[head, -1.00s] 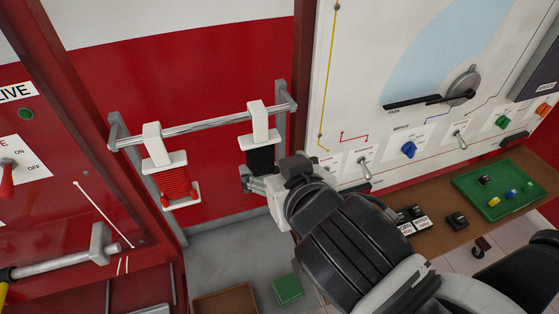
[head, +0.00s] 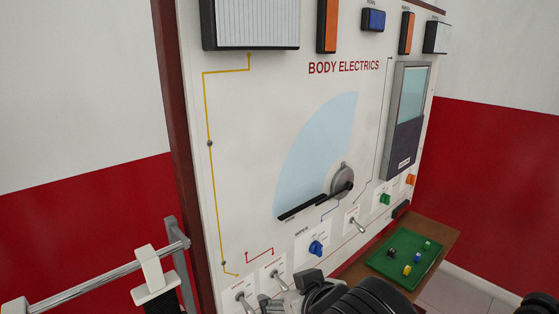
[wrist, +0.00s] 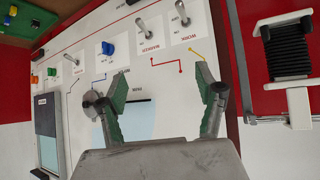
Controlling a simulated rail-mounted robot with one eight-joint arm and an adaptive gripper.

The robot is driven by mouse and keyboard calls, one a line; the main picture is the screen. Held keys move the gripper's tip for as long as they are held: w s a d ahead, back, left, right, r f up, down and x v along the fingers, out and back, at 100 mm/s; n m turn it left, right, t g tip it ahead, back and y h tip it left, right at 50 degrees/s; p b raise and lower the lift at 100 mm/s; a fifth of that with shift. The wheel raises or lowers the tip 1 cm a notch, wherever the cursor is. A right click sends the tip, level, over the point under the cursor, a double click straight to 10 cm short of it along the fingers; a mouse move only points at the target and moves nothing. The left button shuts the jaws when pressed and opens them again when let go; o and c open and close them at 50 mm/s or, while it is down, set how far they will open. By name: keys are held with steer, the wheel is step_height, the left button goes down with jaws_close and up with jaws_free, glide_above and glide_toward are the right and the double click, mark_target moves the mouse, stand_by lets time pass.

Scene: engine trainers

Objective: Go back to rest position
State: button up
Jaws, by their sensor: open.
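My gripper (wrist: 162,105) is open and empty in the wrist view, its green-padded fingers apart in front of the white body electrics panel. In the head view only part of my arm and gripper shows at the bottom edge, near the panel's lower toggle switches. The fingertips are not clear there. The panel (head: 250,150) carries a wiper arm (head: 315,202) lying low over a pale blue sector, and a blue knob (head: 316,248).
A rail (head: 100,278) with a black coil on a white hanger (head: 152,270) is at lower left; the coil also shows in the wrist view (wrist: 287,50). A green tray (head: 385,265) with small coloured parts lies on a brown shelf at right.

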steer(key=s+d+f+m+g+h, duration=0.1)
steer(key=d+f+m, duration=0.1)
steer(key=d, duration=0.7)
steer(key=s+d+f+m+g+h+b, duration=0.1)
steer(key=d+m+h, duration=0.1)
steer(key=d, duration=0.7)
steer(key=shift+f, duration=0.35)
steer(key=shift+s, duration=0.1)
stand_by(1.1)
